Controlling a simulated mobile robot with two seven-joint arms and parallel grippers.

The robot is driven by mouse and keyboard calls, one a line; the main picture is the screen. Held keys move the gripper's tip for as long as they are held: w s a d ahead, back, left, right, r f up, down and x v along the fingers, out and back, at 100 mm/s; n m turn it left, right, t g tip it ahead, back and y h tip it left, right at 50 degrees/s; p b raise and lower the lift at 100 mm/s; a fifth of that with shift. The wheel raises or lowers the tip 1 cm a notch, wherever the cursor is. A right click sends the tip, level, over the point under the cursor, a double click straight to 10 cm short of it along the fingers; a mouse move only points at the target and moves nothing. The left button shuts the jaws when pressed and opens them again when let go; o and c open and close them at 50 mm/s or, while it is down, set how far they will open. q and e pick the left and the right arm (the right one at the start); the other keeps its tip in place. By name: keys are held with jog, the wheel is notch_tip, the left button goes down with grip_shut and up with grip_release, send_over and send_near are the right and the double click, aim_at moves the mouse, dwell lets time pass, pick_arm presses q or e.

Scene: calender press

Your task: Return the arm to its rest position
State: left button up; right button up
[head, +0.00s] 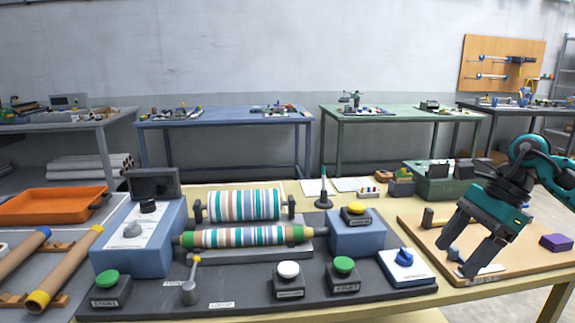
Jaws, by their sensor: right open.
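My right gripper (466,252) is on the right side of the head view, on a teal and black arm that comes in from the right. Its two dark fingers point down and left and stand apart, with nothing held between them. It is over a wooden board (535,258) on the table; whether the fingertips touch the board or small parts there, I cannot tell. My left gripper is not in view. The calender press has two striped rollers, one behind (243,205) and one in front (245,237), on a dark base plate (250,282).
Green (344,265), white (289,270) and yellow (355,208) buttons and a small lever (190,280) sit around the rollers. A blue switch (403,257) is left of my right gripper. A purple block (556,242) lies to its right. A green box (440,185) stands behind it.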

jog(key=s+a+f+m+t+y+p, duration=0.1)
jog(key=a+f+m+t+y, duration=0.35)
jog(key=a+m, duration=0.6)
jog(key=s+a+f+m+t+y+p, duration=0.1)
jog(key=a+m+t+y, duration=0.55)
jog(key=a, duration=0.65)
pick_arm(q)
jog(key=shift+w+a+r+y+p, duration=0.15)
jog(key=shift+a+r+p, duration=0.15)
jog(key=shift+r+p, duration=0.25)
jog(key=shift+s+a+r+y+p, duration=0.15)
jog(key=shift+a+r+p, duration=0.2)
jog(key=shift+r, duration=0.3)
pick_arm(e)
jog(key=s+d+f+m+h, duration=0.4)
jog(key=s+f+m+h, duration=0.3)
jog(key=f+m, duration=0.4)
jog(key=s+d+f+m+h, duration=0.5)
jog(key=s+f+m+h, duration=0.2)
jog(key=m, duration=1.7)
notch_tip(320, 180, down, 4)
jog(key=shift+s+d+r+h, duration=0.15)
jog(key=shift+s+h, duration=0.25)
jog(key=shift+s, duration=0.6)
